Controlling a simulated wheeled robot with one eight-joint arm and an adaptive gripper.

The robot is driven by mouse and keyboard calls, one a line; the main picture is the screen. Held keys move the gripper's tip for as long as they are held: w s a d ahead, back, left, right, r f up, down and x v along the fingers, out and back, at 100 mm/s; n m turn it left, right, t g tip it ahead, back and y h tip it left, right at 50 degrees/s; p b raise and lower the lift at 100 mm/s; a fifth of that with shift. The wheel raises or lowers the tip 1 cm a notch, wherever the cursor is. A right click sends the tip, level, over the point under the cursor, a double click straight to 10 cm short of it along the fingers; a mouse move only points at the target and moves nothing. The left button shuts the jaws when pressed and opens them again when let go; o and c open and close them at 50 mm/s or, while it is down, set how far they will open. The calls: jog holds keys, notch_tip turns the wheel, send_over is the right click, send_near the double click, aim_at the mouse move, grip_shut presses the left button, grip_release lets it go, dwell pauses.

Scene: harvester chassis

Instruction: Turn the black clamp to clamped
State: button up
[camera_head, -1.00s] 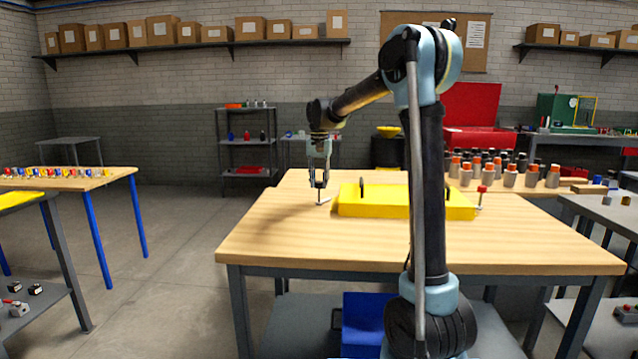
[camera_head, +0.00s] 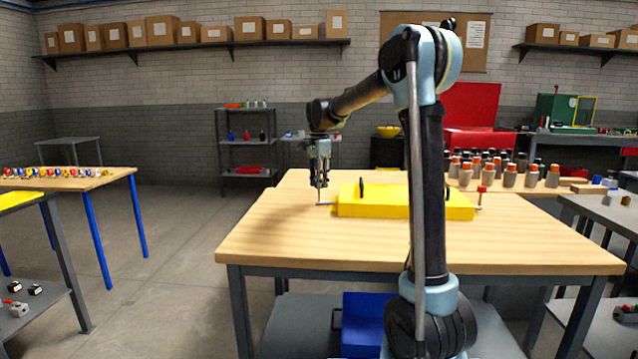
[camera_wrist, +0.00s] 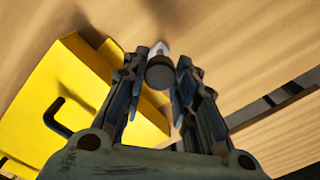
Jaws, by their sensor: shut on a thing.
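The black clamp sits at the left end of the yellow chassis box (camera_head: 352,202). Its pale arm (camera_head: 325,204) lies low against the box's left end in the head view. My gripper (camera_head: 319,185) is over this clamp, pointing down, with its fingers around the clamp's black knob. In the wrist view the round black end of the clamp (camera_wrist: 160,74) shows between my gripper's fingertips (camera_wrist: 163,66), with a pale part just beyond it. The fingers hide much of the clamp. The yellow box also shows at the left of the wrist view (camera_wrist: 50,105).
A red-topped clamp (camera_head: 481,190) stands at the box's right end. Black handles (camera_head: 362,189) rise from the box. Several grey bottles with orange or black caps (camera_head: 510,176) stand at the back right. The wooden table (camera_head: 290,240) is clear in front and left.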

jog(key=shift+w+m, duration=0.1)
jog(key=shift+m, duration=0.3)
jog(key=o, duration=1.1)
notch_tip(320, 180, up, 12)
jog(key=shift+f, duration=0.1)
dwell(0.4)
